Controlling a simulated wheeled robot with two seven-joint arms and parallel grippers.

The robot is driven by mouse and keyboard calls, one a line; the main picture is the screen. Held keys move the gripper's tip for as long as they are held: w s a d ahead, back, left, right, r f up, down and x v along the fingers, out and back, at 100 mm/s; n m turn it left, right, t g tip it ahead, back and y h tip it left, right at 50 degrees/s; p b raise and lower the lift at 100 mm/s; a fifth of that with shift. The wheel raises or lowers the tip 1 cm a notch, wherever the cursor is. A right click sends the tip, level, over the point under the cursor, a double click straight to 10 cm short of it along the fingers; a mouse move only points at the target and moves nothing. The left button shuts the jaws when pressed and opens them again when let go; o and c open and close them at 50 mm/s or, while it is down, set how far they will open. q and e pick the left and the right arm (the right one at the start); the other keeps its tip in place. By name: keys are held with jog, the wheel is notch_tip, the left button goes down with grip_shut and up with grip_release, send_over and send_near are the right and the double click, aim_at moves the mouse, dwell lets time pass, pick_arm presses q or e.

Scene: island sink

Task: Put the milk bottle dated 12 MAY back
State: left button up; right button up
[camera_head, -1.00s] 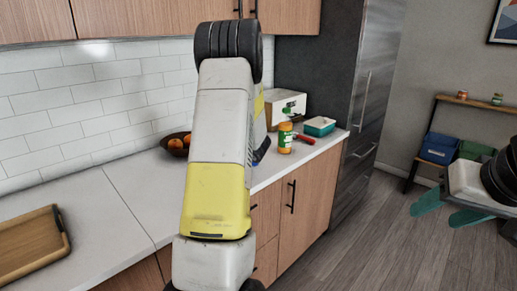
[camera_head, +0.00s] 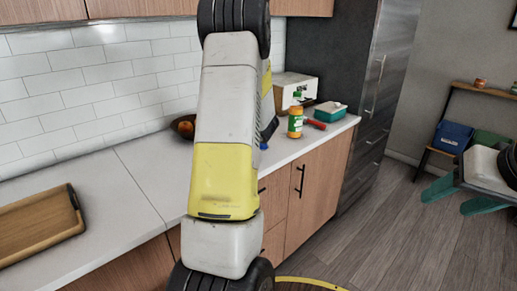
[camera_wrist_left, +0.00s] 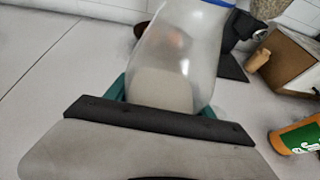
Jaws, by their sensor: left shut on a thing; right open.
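A clear, pale milk bottle (camera_wrist_left: 175,60) with a blue cap shows tilted in the left wrist view. My left gripper (camera_wrist_left: 163,100), with teal fingers, is shut on its lower part, above the counter. No date can be read on it. In the head view my left arm hides this gripper and most of the bottle. My right gripper (camera_head: 458,196) is open and empty at the right edge of the head view, over the floor.
A dark fridge (camera_head: 380,70) stands beyond. Open floor (camera_head: 395,235) lies right of the counter.

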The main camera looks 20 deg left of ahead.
pick_arm(q)
jog(key=s+d+n+g, duration=0.3)
jog(key=s+n+g, duration=0.25)
jog(key=s, duration=0.75)
jog(key=s+d+n+g, duration=0.2)
jog(key=s+n+g, duration=0.35)
jog(key=s, duration=0.75)
jog(key=shift+m, duration=0.5)
jog(key=shift+w+a+f, duration=0.95)
jog(key=shift+w+a, duration=0.65)
jog(key=shift+a, duration=0.3)
jog(key=shift+w+a+f, duration=0.9)
jog(key=shift+w+a, duration=0.7)
jog(key=shift+a, duration=0.35)
jog(key=shift+w+a+f, duration=0.95)
jog(key=shift+w+a, duration=0.65)
jog(key=shift+a, duration=0.3)
jog(key=shift+f, duration=0.1)
jog(key=o, duration=1.4)
